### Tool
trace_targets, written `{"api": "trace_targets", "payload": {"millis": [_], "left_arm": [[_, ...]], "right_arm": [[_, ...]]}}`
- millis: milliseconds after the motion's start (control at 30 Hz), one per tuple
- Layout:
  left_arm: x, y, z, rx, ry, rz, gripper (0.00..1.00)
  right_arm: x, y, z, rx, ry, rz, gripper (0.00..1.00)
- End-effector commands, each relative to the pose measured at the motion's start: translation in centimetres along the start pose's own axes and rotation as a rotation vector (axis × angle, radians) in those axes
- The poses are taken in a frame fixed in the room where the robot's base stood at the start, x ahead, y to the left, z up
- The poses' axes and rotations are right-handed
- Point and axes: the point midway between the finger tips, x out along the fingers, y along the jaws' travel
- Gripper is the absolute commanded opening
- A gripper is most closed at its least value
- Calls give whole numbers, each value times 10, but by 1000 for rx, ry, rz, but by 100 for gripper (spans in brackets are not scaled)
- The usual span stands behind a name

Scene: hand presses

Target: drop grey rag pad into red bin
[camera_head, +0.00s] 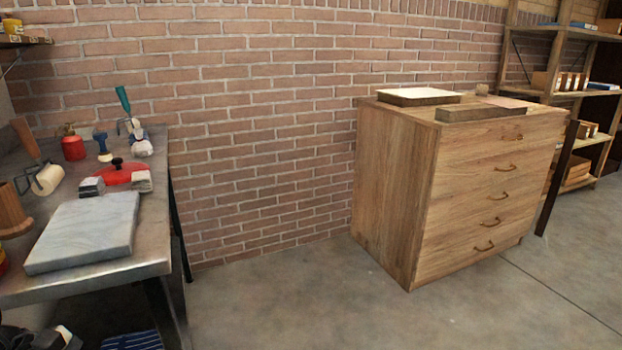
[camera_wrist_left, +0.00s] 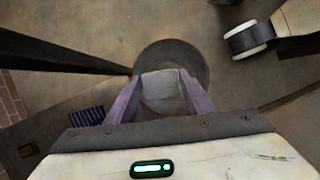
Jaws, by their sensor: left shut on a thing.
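In the left wrist view, my left gripper (camera_wrist_left: 160,80) is shut on the grey rag pad (camera_wrist_left: 161,92), with one purple finger on each side of it. A round bin with a dull reddish-brown rim (camera_wrist_left: 206,72) shows behind and around the pad in that view. The pad appears over the bin's opening and hides part of its inside. The height of the pad above the rim is hard to judge. I cannot make out the bin or the pad in the head view. My right gripper is not in view.
A metal-topped bench (camera_head: 100,283) at the left holds a pale stone slab (camera_head: 85,232), a red round item (camera_head: 117,175) and several tools. A blue striped item (camera_wrist_left: 87,116) lies low beside the bin. A wooden drawer cabinet (camera_head: 470,190) stands right; the floor between is clear.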

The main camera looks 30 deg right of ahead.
Motion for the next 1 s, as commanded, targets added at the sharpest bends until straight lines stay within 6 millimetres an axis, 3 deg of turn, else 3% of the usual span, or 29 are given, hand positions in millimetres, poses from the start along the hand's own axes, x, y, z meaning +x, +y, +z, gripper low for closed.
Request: {"api": "trace_targets", "payload": {"millis": [33, 200, 500, 533, 633, 1000], "left_arm": [[10, 0, -4, 0, 0, -1, 27], [23, 0, -9, 0, 0, -1, 27], [24, 0, -10, 1, 0, -1, 27], [24, 0, -10, 1, 0, -1, 51], [24, 0, -10, 1, 0, -1, 68], [19, 0, -10, 1, 1, 0, 70]], "right_arm": [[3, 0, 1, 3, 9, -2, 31], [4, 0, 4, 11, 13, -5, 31], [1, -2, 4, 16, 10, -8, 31], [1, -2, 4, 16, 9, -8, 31], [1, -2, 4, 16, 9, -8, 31], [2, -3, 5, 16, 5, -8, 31]]}}
